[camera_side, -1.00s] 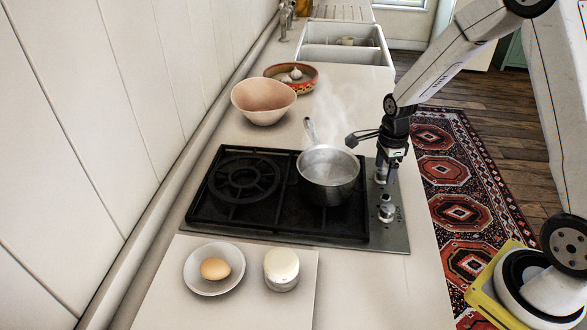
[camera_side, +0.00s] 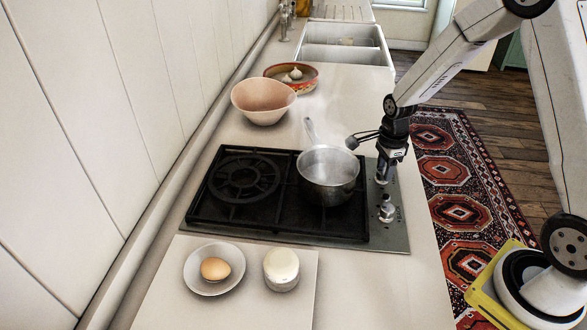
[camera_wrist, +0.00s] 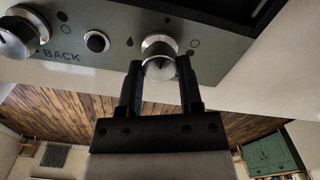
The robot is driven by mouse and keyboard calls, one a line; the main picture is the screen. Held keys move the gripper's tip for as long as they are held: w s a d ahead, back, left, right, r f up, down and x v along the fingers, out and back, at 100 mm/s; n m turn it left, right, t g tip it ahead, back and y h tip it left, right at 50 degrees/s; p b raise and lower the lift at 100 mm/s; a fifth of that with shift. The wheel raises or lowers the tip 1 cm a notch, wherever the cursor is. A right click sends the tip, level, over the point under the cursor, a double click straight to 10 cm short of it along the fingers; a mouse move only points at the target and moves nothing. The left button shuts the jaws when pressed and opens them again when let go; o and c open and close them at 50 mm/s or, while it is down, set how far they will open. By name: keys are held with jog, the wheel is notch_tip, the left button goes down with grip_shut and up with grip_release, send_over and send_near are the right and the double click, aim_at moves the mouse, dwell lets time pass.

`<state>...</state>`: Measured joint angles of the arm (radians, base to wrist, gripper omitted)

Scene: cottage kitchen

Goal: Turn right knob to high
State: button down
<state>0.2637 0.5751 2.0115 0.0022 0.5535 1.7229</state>
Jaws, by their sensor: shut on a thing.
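The other knob (camera_side: 387,208) stands nearer the camera, apart from my gripper. It also shows at the left in the wrist view (camera_wrist: 20,36), near the word BACK. The gripped knob's pointer setting is not clear.
A saucepan (camera_side: 328,178) stands on the black hob (camera_side: 250,215), close left of my gripper. Its handle points to the back. A bowl (camera_side: 263,103) and a patterned dish (camera_side: 312,80) stand behind.

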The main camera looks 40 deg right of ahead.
jog(key=n, duration=0.8)
jog(key=shift+w+n, duration=0.1)
jog(key=shift+n, duration=0.3)
jog(key=n, duration=0.4)
jog(key=shift+w, duration=0.1)
jog(key=shift+n, duration=2)
jog(key=shift+c, duration=1.3)
grip_release()
jog(key=shift+a+r, duration=0.1)
jog(key=shift+r, duration=0.05)
